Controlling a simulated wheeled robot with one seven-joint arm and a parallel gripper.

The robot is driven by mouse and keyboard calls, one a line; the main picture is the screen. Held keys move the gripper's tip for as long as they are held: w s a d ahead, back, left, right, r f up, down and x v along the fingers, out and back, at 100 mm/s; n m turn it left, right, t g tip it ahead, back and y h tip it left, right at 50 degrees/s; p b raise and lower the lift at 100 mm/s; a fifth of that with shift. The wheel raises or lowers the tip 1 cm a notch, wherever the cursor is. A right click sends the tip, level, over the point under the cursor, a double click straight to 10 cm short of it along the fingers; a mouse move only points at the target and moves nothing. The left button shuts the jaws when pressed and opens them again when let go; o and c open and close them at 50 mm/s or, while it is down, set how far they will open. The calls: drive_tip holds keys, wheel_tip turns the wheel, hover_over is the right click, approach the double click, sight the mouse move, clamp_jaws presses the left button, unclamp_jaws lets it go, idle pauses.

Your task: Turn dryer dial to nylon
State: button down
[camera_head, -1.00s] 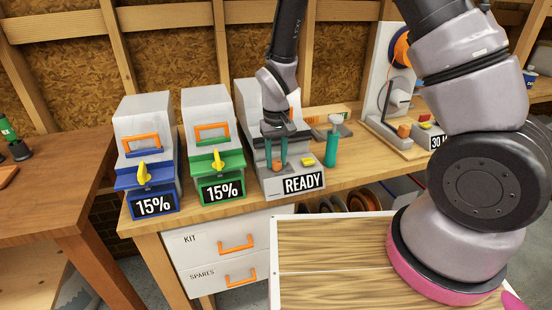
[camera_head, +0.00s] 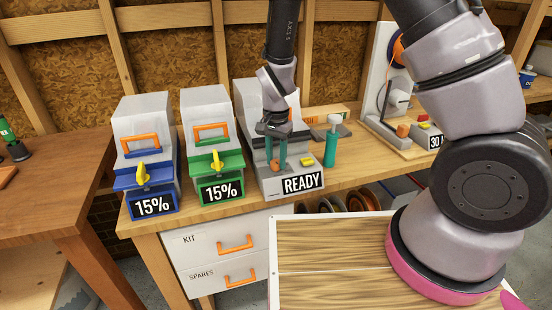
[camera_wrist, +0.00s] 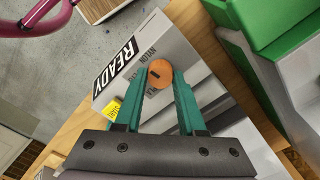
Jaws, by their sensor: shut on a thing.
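The grey machine with a READY display (camera_head: 303,182) stands on the bench, right of a green-trimmed machine. A round orange dial (camera_wrist: 160,74) with a small dark mark sits on its front panel. Lettering beside the dial is partly covered and too small to read fully. My gripper (camera_head: 276,168) reaches down to the panel, and its teal fingers (camera_wrist: 158,80) are shut on the dial, one on each side. A yellow button (camera_head: 307,161) is on the panel to the right of the fingers.
The green machine (camera_head: 222,160) and a blue machine (camera_head: 150,185), each with a yellow lever and a 15% display, stand to the left. A teal bottle (camera_head: 330,148) stands close on the right. Drawers (camera_head: 230,255) with orange handles are below.

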sight(276, 161)
drive_tip(key=shift+w+m, duration=0.1)
drive_tip(key=shift+m, duration=0.5)
drive_tip(key=c, duration=0.5)
unclamp_jaws()
wheel_tip(276, 161, up, 11)
idle(0.3)
